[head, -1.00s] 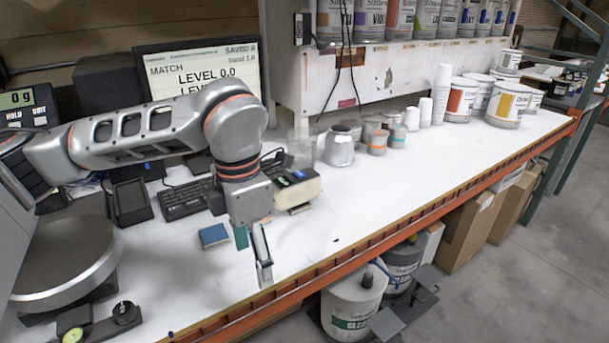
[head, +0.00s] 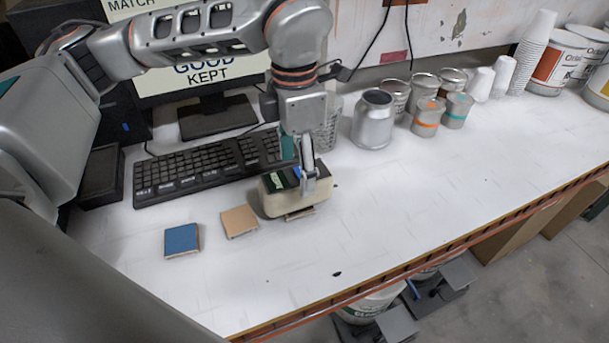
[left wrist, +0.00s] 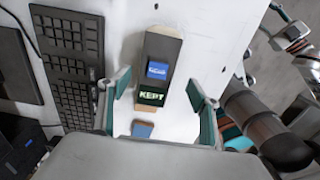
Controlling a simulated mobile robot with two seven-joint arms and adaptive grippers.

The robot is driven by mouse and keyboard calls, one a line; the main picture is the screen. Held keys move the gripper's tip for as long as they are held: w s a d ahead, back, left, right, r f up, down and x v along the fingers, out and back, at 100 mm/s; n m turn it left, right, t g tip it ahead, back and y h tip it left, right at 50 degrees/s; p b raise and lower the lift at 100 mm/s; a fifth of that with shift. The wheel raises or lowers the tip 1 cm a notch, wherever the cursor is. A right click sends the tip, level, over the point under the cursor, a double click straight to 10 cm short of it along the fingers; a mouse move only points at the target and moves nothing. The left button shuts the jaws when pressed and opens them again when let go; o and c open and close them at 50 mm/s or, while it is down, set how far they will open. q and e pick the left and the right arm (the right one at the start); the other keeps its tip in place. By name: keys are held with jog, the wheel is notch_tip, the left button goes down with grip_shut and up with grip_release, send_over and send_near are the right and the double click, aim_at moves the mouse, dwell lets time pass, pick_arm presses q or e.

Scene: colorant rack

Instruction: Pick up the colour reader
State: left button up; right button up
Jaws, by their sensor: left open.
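The colour reader (head: 272,203) is a cream block with a dark top, a small green display and a blue patch. It sits on the white bench in front of the keyboard. My left gripper (head: 300,167) is open over its right part, with the fingers pointing down. In the left wrist view the reader (left wrist: 160,72) lies between the two open teal-padded fingers (left wrist: 157,84), with a visible gap on each side. Its display reads KEPT. In the head view one finger partly hides the reader's top.
A blue card (head: 182,240) and a tan card (head: 239,221) lie left of the reader; another chip shows at its lower edge. A keyboard (head: 205,172) is behind. A metal can (head: 373,120) and small tins stand behind right. The bench front is clear.

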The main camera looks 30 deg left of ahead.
pick_arm(q)
jog(key=shift+s+f, duration=0.2)
jog(key=shift+f, duration=1.05)
jog(key=f, duration=0.3)
jog(key=f+p, duration=0.1)
jog(key=f, duration=0.1)
jog(key=shift+w+a, duration=0.25)
jog(key=shift+w, duration=0.15)
jog(key=shift+r, duration=0.1)
grip_shut()
